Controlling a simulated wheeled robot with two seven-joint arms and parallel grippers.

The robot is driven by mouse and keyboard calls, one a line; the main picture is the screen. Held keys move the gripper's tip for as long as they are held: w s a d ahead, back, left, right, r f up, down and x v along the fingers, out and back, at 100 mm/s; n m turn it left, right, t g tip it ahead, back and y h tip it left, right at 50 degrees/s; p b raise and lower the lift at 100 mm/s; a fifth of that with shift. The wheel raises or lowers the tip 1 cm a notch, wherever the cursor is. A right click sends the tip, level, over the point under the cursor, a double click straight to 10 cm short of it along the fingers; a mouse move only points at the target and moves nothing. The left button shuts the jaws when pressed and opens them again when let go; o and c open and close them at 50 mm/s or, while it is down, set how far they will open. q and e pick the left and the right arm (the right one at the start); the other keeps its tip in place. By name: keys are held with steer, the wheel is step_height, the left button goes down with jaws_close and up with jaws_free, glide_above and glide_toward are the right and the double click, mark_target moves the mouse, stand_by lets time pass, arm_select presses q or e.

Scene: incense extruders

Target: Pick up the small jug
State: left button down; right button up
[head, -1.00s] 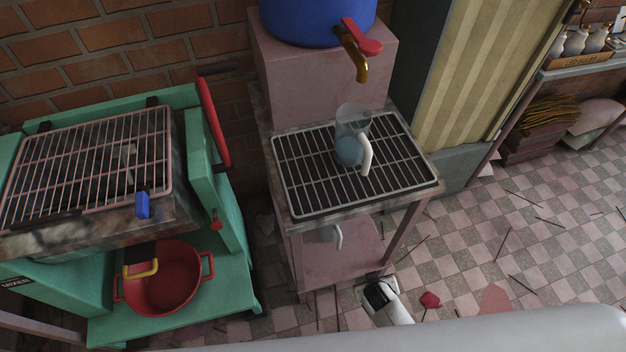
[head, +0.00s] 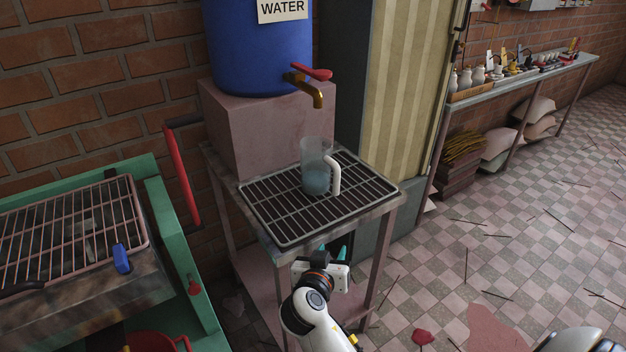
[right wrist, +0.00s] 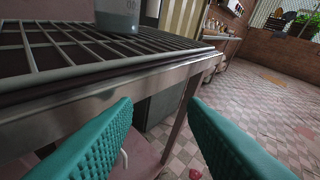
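A clear jug (head: 316,172) with a white handle and bluish contents stands upright on the wire rack below the tap; its lower part shows at the top of the right wrist view (right wrist: 118,16). A curved white handle-like piece (right wrist: 125,158) shows low in the right wrist view, under the tabletop, mostly hidden by a finger; I cannot tell its whole shape. My right gripper (head: 332,250) is at the front edge of the stand, below rack height and apart from the jug. Its teal fingers (right wrist: 160,135) are spread and empty. My left gripper is out of view.
The wire rack (head: 272,212) lies on a metal stand with a lower shelf (head: 262,285). A blue water barrel (head: 250,45) with a brass tap (head: 312,92) stands behind. A green grill stand (head: 185,265) is at left. Tiled floor at right is mostly open.

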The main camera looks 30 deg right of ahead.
mark_target(335, 183)
steer(key=w+r+m+h, duration=0.1)
steer(key=r, duration=0.1)
steer(key=w+r+t+h, duration=0.1)
steer(key=w+r, duration=0.1)
steer(key=r, duration=0.1)
steer(key=w+r+m+t+h, duration=0.1)
steer(key=w+r, duration=0.1)
steer(key=r, duration=0.1)
steer(key=shift+a+r+m, duration=0.15)
steer(key=shift+a+m, duration=0.05)
steer(key=shift+m, duration=0.1)
steer(key=p+x, duration=0.1)
steer(key=x, duration=0.4)
steer(key=shift+w+d+r, duration=0.1)
steer(key=shift+d+r, duration=0.05)
steer(key=shift+d, duration=0.05)
steer(key=shift+w+d, duration=0.35)
steer(key=shift+d, duration=0.05)
steer(key=x, duration=0.1)
steer(key=p+x, duration=0.1)
steer(key=x, duration=0.1)
steer(key=p+x, duration=0.1)
steer(key=shift+d+r, duration=0.3)
steer(key=shift+r, duration=0.05)
steer(key=shift+w+d+f, duration=0.1)
steer(key=shift+w+d, duration=0.1)
steer(key=shift+d, duration=0.05)
steer(key=shift+c, duration=0.2)
jaws_close()
